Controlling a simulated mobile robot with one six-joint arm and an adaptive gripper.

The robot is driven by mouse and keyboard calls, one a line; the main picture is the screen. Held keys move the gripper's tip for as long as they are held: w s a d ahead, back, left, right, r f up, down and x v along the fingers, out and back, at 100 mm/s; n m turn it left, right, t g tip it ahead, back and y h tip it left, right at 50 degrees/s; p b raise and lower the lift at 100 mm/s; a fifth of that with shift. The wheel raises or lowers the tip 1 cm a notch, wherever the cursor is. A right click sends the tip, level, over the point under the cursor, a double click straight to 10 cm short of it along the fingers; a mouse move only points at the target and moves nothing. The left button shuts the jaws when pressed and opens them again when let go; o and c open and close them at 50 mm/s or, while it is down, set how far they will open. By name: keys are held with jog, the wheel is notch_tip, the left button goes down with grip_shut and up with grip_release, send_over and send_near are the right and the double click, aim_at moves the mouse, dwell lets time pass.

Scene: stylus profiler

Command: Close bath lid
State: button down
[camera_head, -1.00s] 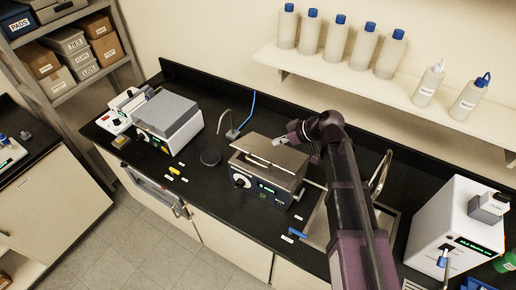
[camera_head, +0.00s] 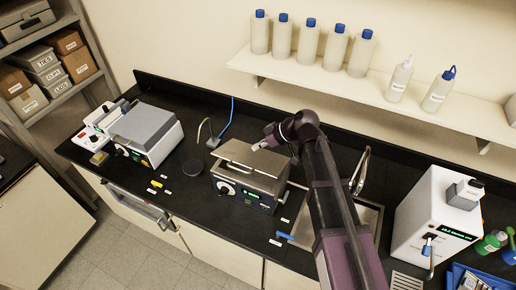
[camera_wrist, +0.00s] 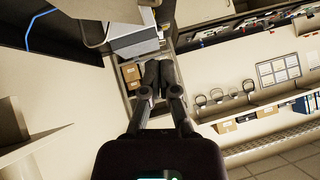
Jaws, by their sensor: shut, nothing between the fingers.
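The bath (camera_head: 240,192) is a steel box with a dial and a green display on its front, in the middle of the black counter in the head view. Its flat grey lid (camera_head: 262,166) lies over the top, nearly level. I cannot tell whether it rests fully down. My gripper (camera_head: 268,139) is at the back of the lid, near its rear edge; contact cannot be made out. In the wrist view my gripper (camera_wrist: 154,84) has its dark fingers together with nothing between them.
A second grey-lidded instrument (camera_head: 148,128) stands to the left. A sink with a tap (camera_head: 361,172) is to the right, behind my arm. A white profiler (camera_head: 432,215) stands farther right. Bottles (camera_head: 308,45) line the wall shelf above.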

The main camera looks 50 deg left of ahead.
jog(key=b, duration=0.6)
send_over(240, 164)
jog(key=s+d, duration=0.1)
jog(key=d, duration=0.1)
notch_tip(240, 164, down, 6)
jog(key=shift+s+d+f+b, duration=0.1)
jog(key=shift+s+f+b, duration=0.1)
jog(key=shift+f+b, duration=0.65)
jog(key=shift+s+d+f+b, duration=0.1)
jog(key=shift+s+f+b, duration=0.1)
jog(key=shift+f+b, duration=0.65)
jog(key=shift+f, duration=0.1)
